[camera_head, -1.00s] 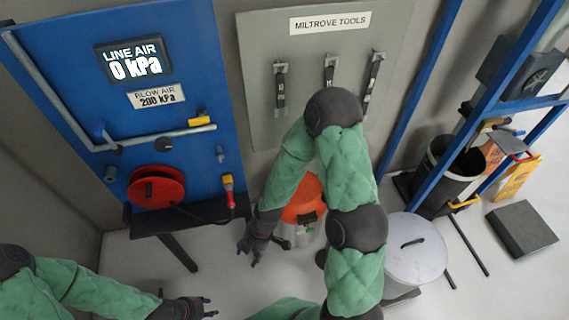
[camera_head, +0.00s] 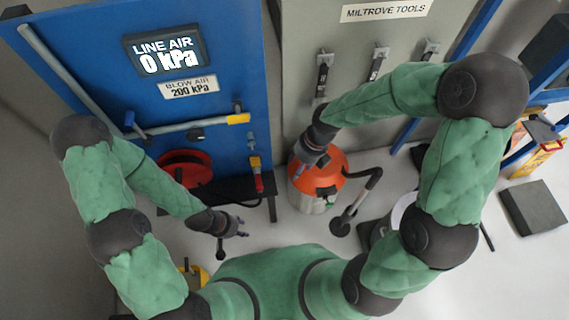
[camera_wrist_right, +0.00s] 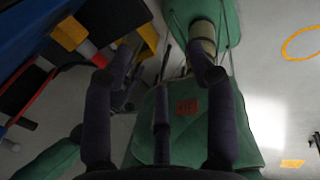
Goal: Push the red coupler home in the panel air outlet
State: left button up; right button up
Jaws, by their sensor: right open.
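A red coupler-like piece (camera_head: 259,183) with a yellow top hangs low on the right side of the blue panel; which part is the coupler is too small to tell. A small grey fitting (camera_head: 251,144), possibly the air outlet, sits just above it on the panel. In the right wrist view, a yellow part (camera_wrist_right: 70,33) and a red part (camera_wrist_right: 88,49) show at upper left, outside the fingers. My right gripper (camera_head: 303,168) is open and empty, right of the red piece and over the orange-topped canister. My left gripper (camera_head: 240,230) is below the red piece, apart from it; its opening is unclear.
The panel (camera_head: 85,62) reads line air 0 kPa and carries a pipe with a yellow handle (camera_head: 238,118). A red reel (camera_head: 185,170) stands over a dark shelf. An orange-topped canister (camera_head: 318,180) stands right of the shelf. Tools hang on the grey board (camera_head: 300,25).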

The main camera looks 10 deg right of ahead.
send_over(257, 183)
jog(key=d, duration=0.2)
jog(key=shift+a+b, duration=0.1)
jog(key=shift+b, duration=0.2)
jog(key=x, duration=0.3)
jog(key=shift+a+f+b, duration=0.15)
jog(key=shift+f+b, duration=0.1)
jog(key=shift+b, duration=0.15)
jog(key=shift+a+f, duration=0.2)
jog(key=shift+f, duration=0.5)
grip_shut()
